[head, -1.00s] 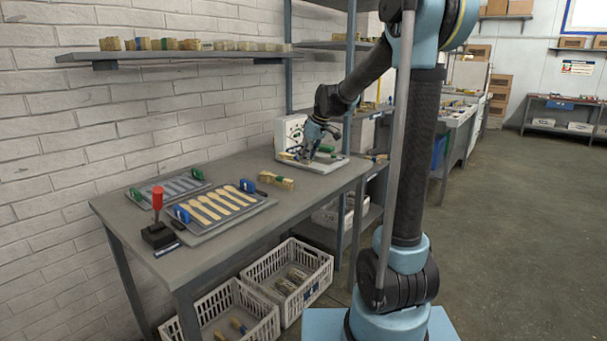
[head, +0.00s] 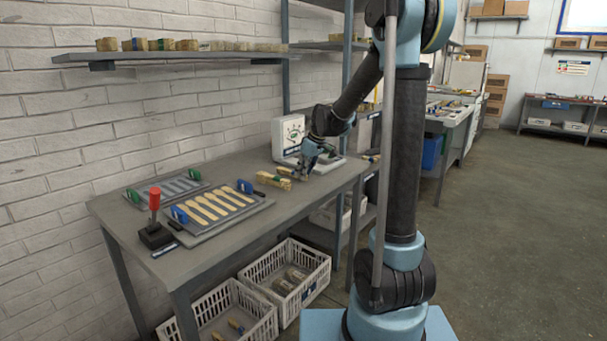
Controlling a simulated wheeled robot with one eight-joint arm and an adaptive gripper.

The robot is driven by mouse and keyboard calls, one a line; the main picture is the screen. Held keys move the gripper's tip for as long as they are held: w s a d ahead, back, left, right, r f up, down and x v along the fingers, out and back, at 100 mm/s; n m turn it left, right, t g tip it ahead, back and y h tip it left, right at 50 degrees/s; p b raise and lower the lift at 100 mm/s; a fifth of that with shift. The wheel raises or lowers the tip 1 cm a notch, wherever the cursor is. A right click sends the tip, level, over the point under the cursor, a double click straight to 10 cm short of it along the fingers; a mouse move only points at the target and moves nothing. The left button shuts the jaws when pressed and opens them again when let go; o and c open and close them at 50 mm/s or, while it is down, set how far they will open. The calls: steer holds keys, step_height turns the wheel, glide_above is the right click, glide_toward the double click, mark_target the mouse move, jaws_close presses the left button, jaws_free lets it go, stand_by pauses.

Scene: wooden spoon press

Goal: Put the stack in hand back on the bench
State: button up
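My gripper (head: 303,173) is over the far right part of the grey bench (head: 225,231), pointing down. It appears shut on a small stack of pale wooden spoons (head: 286,171), which sticks out to the left of the fingers. The held stack is just above or at the bench top; I cannot tell if it touches. Another banded wooden stack (head: 267,179) lies on the bench directly beside and partly behind it in the picture. The fingertips are small and partly hidden.
A white press or scale unit (head: 288,137) stands behind my gripper. A tray of spoons (head: 236,216), a second tray (head: 158,196) and a red-handled lever (head: 155,200) fill the left of the bench. White crates (head: 262,268) stand below.

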steer(key=shift+o, duration=0.7)
steer(key=shift+r, duration=0.1)
steer(key=v, duration=1.2)
steer(key=s+d+f+m+h, duration=0.1)
steer(key=s+d+f+m, duration=0.2)
steer(key=s, duration=0.8)
steer(key=s+d+f+m+h, duration=0.1)
steer(key=s+d+f+m, duration=0.2)
steer(key=s+d+f, duration=0.4)
steer(key=s+d+f+m+h, duration=0.1)
steer(key=s+d+f+m, duration=0.3)
steer(key=s, duration=1.3)
step_height(320, 180, down, 5)
steer(key=shift+d+r+g, duration=0.15)
steer(key=shift+d+g, duration=0.15)
steer(key=shift+d, duration=0.35)
steer(key=shift+s, duration=0.1)
